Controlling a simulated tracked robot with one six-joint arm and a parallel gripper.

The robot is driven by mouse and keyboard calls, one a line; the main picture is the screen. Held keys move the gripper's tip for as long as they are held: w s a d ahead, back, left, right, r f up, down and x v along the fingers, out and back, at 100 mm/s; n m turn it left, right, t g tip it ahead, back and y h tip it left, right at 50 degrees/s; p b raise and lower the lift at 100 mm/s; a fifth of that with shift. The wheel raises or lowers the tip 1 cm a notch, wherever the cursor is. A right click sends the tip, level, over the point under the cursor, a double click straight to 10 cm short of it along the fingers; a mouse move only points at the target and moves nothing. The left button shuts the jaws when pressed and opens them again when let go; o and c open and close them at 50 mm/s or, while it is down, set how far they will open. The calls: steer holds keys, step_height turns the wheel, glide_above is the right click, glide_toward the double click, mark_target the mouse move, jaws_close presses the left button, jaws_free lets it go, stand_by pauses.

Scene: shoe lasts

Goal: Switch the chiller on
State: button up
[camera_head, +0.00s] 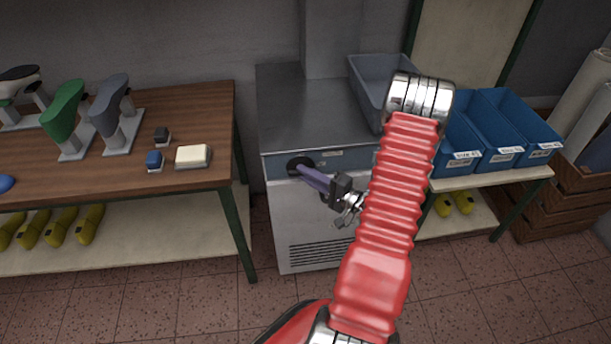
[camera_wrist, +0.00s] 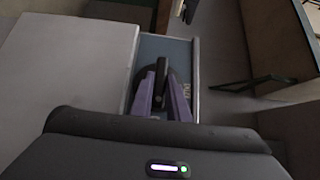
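The chiller (camera_head: 318,222) is a grey metal cabinet with a steel top and a blue-grey control strip. A round black knob (camera_head: 301,166) sits at the left of the strip; it also shows in the wrist view (camera_wrist: 182,79) with a dark bar across it. My gripper (camera_head: 303,170) has purple fingers that reach the knob from the front right. In the wrist view my gripper (camera_wrist: 166,72) has one finger on each side of part of the knob. I cannot tell whether the fingers press on it. The knob's markings are too small to read.
A wooden table (camera_head: 205,112) with shoe lasts (camera_head: 66,112) stands left of the chiller. A grey bin (camera_head: 368,72) rests on the chiller top. Blue bins (camera_head: 517,120) fill a shelf at the right. My red arm hides the chiller's right side. Floor in front is clear.

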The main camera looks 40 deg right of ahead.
steer(key=shift+f, duration=0.1)
jaws_close()
steer(key=shift+a, duration=0.1)
steer(key=n+g+h, duration=0.2)
steer(key=g, duration=0.1)
steer(key=r+n+g+h, duration=0.1)
steer(key=n+g+h, duration=0.1)
steer(key=n+g, duration=0.1)
steer(key=n+g+h, duration=0.2)
steer(key=shift+w+a+r+n+g, duration=0.3)
steer(key=shift+w+a+g, duration=0.05)
steer(key=shift+g, duration=0.05)
stand_by(0.6)
steer(key=shift+w+a+r+n+g+h, duration=0.1)
steer(key=shift+n+g+h, duration=0.25)
steer(key=shift+h, duration=0.3)
steer(key=shift+w+a+n+g+h, duration=0.1)
steer(key=shift+n+g+h, duration=0.25)
steer(key=shift+h, duration=0.3)
